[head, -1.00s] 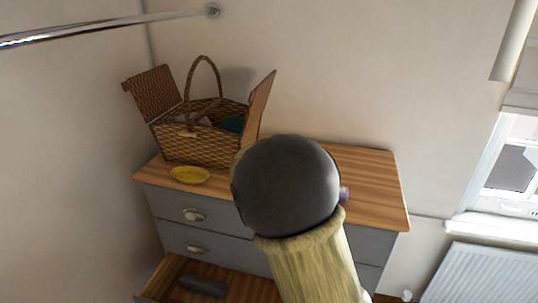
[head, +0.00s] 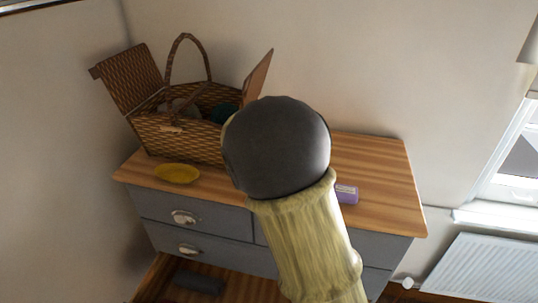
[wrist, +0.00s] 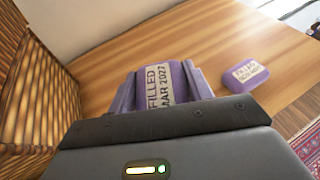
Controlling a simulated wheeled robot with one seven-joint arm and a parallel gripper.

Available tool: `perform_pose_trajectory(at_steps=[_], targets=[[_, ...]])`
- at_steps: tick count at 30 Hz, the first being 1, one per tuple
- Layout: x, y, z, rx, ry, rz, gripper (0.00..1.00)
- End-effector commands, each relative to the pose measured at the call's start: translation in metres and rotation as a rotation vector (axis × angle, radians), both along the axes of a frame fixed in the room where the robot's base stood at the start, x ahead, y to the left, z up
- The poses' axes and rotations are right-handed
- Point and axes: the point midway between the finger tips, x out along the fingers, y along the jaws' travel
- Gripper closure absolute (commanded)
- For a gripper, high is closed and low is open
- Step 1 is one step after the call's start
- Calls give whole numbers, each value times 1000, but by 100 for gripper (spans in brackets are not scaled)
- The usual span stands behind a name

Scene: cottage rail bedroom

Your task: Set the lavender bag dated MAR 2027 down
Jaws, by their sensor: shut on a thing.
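The lavender bag dated MAR 2027 (wrist: 158,88) is purple with a pale label reading FILLED MAR 2027. My gripper (wrist: 162,112) is shut on it in the wrist view, with the wooden dresser top (wrist: 120,62) beyond and below. I cannot tell whether the bag touches the wood. In the head view my arm hides the gripper and this bag. A second purple bag (wrist: 252,73) lies apart to the right on the dresser top; its label starts FILLED, and its date is too small to read surely. A purple bag also shows right of my arm in the head view (head: 346,193).
An open wicker basket (head: 165,136) with dark contents stands at the dresser's back left; its side (wrist: 22,95) rises close on the left in the wrist view. A yellow dish (head: 177,173) lies before it. The dresser's right part is largely clear.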

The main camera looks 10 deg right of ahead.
Motion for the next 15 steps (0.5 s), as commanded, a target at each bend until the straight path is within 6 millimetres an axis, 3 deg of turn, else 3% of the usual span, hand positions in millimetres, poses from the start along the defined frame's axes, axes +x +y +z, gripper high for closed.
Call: perform_pose_trajectory(at_steps=[5, 15], targets=[[0, 1, -4, -1, 1, 2, 71], [0, 2, -54, -3, 4, 3, 71]])
